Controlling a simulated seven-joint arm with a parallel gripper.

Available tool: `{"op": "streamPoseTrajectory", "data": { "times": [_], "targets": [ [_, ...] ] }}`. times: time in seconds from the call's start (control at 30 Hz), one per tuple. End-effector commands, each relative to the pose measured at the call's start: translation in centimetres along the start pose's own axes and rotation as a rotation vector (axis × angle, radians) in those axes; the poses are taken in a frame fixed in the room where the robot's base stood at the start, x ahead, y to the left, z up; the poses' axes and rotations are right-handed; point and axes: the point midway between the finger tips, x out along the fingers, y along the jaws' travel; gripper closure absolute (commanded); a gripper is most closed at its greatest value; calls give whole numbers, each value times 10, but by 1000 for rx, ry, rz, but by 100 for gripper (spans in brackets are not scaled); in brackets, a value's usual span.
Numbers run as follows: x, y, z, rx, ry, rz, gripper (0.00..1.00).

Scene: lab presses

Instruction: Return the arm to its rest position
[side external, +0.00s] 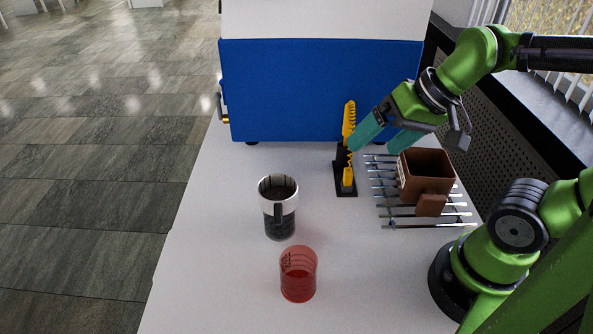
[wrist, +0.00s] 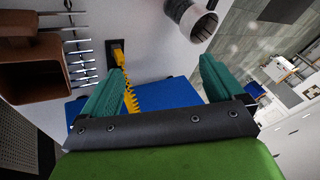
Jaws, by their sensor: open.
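My green arm reaches in from the right in the side external view. My gripper (side external: 376,142) has teal fingers and hangs above the table beside the yellow toothed piece (side external: 349,125) on its black base. The fingers also show in the wrist view (wrist: 160,82), spread wide apart with nothing held between them. In the wrist view the yellow piece (wrist: 131,98) appears close to the left finger; I cannot tell whether they touch.
A blue box-shaped machine (side external: 310,90) stands behind. The white table (side external: 210,270) is clear at front left.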

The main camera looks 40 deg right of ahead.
Motion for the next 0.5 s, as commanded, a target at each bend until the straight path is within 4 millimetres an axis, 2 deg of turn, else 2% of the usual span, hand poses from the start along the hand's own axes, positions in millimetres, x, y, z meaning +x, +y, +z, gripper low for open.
{"op": "streamPoseTrajectory", "data": {
  "times": [0.03,0.17,0.5],
  "targets": [
    [-10,-2,-4,-37,53,-6,5],
    [-21,-2,-10,-81,119,-5,5],
    [-22,-2,-10,-85,125,-4,5]
  ]
}}
